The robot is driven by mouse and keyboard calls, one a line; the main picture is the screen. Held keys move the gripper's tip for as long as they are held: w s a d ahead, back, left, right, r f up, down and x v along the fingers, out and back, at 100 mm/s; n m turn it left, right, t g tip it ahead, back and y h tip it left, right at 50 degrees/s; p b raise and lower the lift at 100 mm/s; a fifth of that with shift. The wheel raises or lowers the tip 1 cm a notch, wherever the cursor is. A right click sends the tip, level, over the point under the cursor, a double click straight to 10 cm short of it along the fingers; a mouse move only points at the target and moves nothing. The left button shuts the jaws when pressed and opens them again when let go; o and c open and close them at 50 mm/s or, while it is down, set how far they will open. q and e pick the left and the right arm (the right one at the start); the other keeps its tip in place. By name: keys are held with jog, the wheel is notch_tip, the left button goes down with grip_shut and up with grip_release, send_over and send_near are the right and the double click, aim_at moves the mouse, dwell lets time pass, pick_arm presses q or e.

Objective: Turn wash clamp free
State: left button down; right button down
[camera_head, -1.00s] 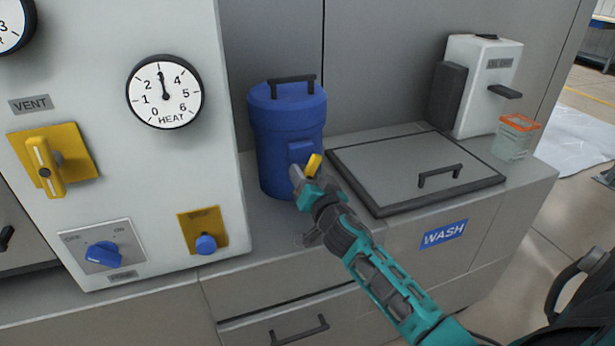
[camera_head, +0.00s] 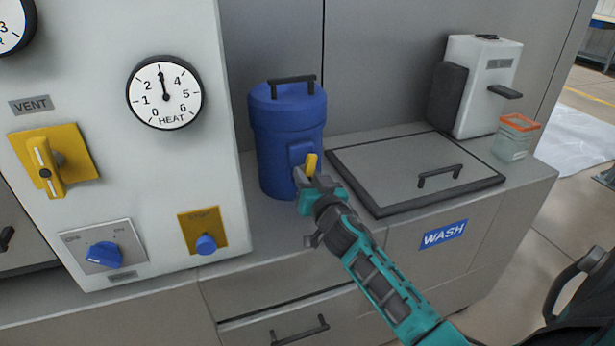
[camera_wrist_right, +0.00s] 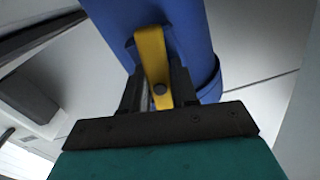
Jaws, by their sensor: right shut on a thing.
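A blue lidded canister (camera_head: 288,125) with a black top handle stands on the counter, left of the wash cover. A yellow clamp lever (camera_head: 312,164) sits on the blue block at its front right. My right gripper (camera_head: 306,182) is at the lever. In the right wrist view the yellow lever (camera_wrist_right: 153,60) lies between the two dark fingers (camera_wrist_right: 158,90), which are shut on it; the blue canister (camera_wrist_right: 195,40) is behind. In the head view the lever stands nearly upright. The fingers partly hide its lower part. My left gripper is not in view.
The wash cover (camera_head: 351,189) with a black handle lies right of the canister, above the WASH label (camera_head: 443,234). The panel (camera_head: 90,215) with knobs and a dial rises at left.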

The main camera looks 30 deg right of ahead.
jog(key=shift+n, duration=1.3)
jog(key=c, duration=1)
grip_release()
jog(key=shift+o, duration=0.2)
jog(key=v, duration=1.3)
jog(key=shift+f, duration=0.1)
